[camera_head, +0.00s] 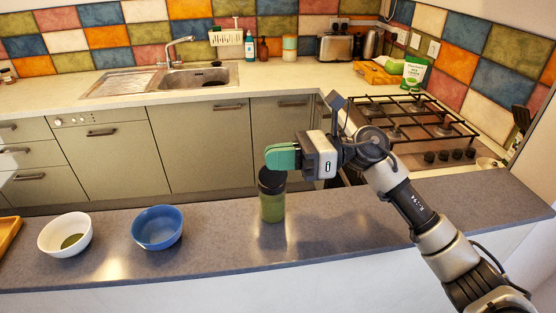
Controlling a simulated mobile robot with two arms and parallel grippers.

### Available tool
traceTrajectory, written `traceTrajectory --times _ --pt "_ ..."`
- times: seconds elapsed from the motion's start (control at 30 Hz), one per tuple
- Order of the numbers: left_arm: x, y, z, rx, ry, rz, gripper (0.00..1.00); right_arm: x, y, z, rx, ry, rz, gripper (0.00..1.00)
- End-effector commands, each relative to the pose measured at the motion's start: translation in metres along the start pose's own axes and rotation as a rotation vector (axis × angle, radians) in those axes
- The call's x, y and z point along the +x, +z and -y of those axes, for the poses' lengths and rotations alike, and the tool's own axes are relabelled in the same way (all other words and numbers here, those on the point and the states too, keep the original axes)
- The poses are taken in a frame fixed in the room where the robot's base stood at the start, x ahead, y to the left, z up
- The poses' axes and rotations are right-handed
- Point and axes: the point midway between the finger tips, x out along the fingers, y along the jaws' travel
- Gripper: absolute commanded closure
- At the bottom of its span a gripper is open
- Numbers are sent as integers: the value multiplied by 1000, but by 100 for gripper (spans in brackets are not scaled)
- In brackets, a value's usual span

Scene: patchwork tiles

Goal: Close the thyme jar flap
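The thyme jar (272,207) stands upright on the grey counter. It is a clear jar with green contents and a dark lid (271,181). My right gripper (280,157), with green fingers, is right above the lid, and its fingers overlap the lid's upper edge in the view. I cannot tell whether the fingers touch the lid. The flap does not show clearly, as the gripper covers the top of the lid. One finger side faces me, so the gap between the fingers is hidden. My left gripper is out of view.
An orange-brown tray (8,233) is at the left edge. The counter (350,225) right of the jar is clear. A gas hob (410,125) lies behind my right arm.

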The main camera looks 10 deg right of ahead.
Motion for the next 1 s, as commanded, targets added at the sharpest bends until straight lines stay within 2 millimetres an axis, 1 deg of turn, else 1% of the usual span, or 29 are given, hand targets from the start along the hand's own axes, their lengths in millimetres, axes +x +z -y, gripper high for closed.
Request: traceTrajectory --times 0.4,0.43,0.5,0.57,0.6,0.87,0.97,1.0 --pt "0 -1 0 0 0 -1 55 0 0 1 7 0 0 100" --pt "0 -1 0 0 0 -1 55 0 0 1 7 0 0 92" --pt "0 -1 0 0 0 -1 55 0 0 0 7 0 0 82" --pt "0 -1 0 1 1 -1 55 0 0 0 7 0 0 72" --pt "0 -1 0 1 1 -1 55 0 0 0 7 0 0 71" --pt "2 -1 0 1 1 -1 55 -2 -1 1 7 0 0 71" --pt "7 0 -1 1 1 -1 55 -10 -3 1 7 -1 -1 71" --pt "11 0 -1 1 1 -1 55 -15 -4 2 7 -1 -1 71"
